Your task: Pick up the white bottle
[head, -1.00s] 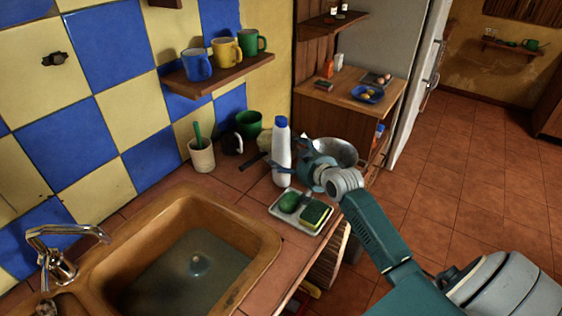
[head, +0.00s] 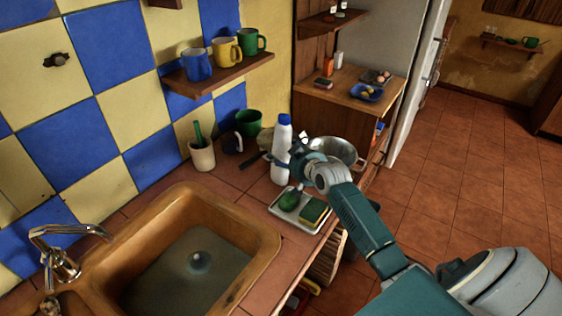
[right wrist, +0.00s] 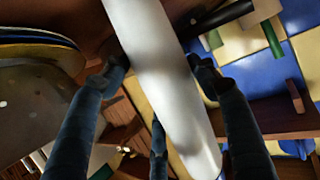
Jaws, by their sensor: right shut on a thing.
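The white bottle (head: 281,150) with a blue cap stands nearly upright on the tiled counter, behind the small white tray. My right gripper (head: 285,163) is shut around its middle, coming from the right. In the right wrist view the white bottle (right wrist: 165,85) runs between the fingers of my right gripper (right wrist: 160,75). The bottle's base is close to the tray's rear edge; whether it touches the counter I cannot tell. My left gripper is not in view.
A white tray (head: 272,207) with a green item and a sponge (head: 313,211) lies in front of the bottle. A metal pot (head: 340,150) stands behind my right wrist. The sink (head: 262,247) is front left.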

